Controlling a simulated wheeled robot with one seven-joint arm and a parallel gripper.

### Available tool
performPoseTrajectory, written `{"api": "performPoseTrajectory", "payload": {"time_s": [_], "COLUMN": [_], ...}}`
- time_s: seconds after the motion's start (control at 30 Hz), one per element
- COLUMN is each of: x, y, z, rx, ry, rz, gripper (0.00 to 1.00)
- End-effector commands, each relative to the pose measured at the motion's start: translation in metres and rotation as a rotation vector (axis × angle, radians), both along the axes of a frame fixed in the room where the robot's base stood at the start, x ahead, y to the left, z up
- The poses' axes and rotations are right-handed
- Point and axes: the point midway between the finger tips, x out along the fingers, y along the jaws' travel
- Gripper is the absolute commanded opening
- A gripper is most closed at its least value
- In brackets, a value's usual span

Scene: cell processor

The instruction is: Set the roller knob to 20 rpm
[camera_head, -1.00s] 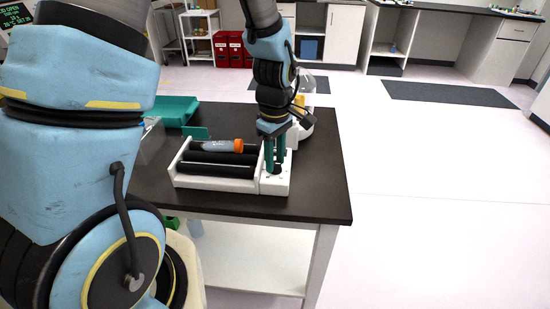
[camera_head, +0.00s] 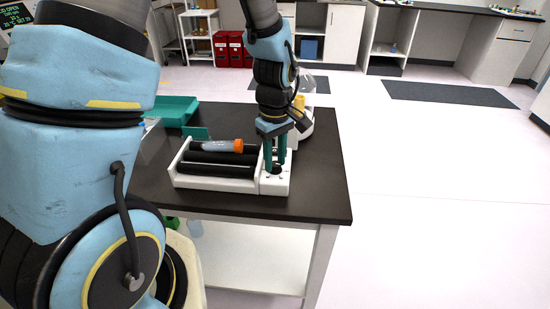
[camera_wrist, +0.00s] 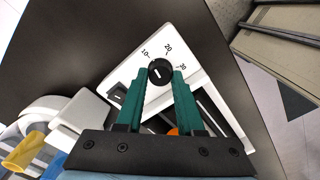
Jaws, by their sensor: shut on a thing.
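The roller knob (camera_wrist: 160,73) is a round black dial with a short white mark, on the white end panel of the roller device (camera_head: 215,183). The numbers 10, 20 and 30 are printed around it. I cannot tell exactly which number the mark points to. My gripper (camera_head: 275,163) points down over the panel, its two green fingers on opposite sides of the knob. In the wrist view my gripper (camera_wrist: 160,80) is shut on the knob. A tube with an orange cap (camera_head: 238,146) lies on the black rollers (camera_head: 220,170).
The device stands on a dark table (camera_head: 320,195). A teal tray (camera_head: 175,110) is at the back left. A white device with a yellow part (camera_head: 299,101) stands behind my gripper. The table is clear right of the roller device.

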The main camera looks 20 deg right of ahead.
Motion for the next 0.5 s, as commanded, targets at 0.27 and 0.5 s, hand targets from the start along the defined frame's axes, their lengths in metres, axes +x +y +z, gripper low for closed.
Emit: {"api": "performPoseTrajectory", "payload": {"time_s": [0.27,0.5], "x": [0.0,0.0005], "y": [-0.0006,-0.0007], "z": [0.0005,0.0007], "rx": [0.0,0.0], "ry": [0.001,0.0], "rz": [-0.252,-0.476], "gripper": [0.0,0.0]}}
